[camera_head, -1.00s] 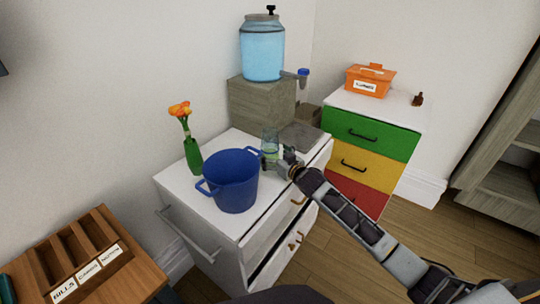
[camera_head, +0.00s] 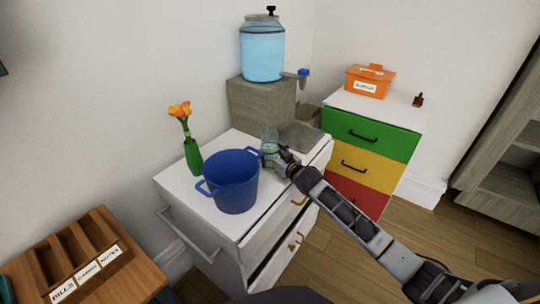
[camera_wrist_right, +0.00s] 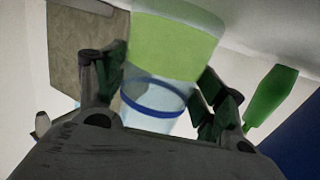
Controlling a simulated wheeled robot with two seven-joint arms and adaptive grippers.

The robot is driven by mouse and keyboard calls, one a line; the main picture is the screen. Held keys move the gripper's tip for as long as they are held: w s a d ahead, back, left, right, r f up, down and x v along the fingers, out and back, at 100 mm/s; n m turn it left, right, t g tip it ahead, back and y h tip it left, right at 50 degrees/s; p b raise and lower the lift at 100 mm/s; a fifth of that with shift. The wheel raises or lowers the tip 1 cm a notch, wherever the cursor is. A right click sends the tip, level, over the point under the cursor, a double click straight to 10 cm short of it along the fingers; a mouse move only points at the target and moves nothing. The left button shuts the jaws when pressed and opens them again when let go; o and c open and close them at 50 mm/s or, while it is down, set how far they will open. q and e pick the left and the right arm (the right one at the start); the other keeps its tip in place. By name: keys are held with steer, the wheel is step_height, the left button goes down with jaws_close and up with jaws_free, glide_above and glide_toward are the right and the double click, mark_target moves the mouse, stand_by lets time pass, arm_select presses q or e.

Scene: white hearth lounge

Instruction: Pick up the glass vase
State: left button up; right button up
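The glass vase (camera_head: 270,135) is clear with a light green lower part. It stands upright at the back right of the white cabinet top, behind the blue pot. In the right wrist view the vase (camera_wrist_right: 175,45) appears upside down, with a blue rim. My right gripper (camera_head: 271,157) is at the vase, and its fingers (camera_wrist_right: 162,82) lie against both sides of it, shut on it. The vase's base is hidden, so I cannot tell whether it touches the top. My left gripper is not in view.
A blue pot (camera_head: 231,185) stands close to the right gripper's left. A green bottle vase with orange flowers (camera_head: 192,155) stands by the wall. A grey box (camera_head: 262,102) bears a blue water dispenser (camera_head: 262,55) behind. A grey slab (camera_head: 301,137) lies at the right.

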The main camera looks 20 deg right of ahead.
mark_target(274, 137)
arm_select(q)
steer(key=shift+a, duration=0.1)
arm_select(e)
steer(key=shift+r, duration=0.1)
steer(key=c, duration=0.9)
steer(key=shift+o, duration=0.2)
steer(key=shift+r, duration=0.1)
steer(key=shift+r, duration=0.25)
step_height(274, 137, up, 7)
steer(key=shift+r+p, duration=0.2)
steer(key=shift+p, duration=0.55)
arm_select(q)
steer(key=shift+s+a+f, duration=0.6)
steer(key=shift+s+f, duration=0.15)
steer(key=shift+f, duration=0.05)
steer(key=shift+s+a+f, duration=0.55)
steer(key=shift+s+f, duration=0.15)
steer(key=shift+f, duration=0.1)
arm_select(e)
steer(key=shift+r, duration=0.95)
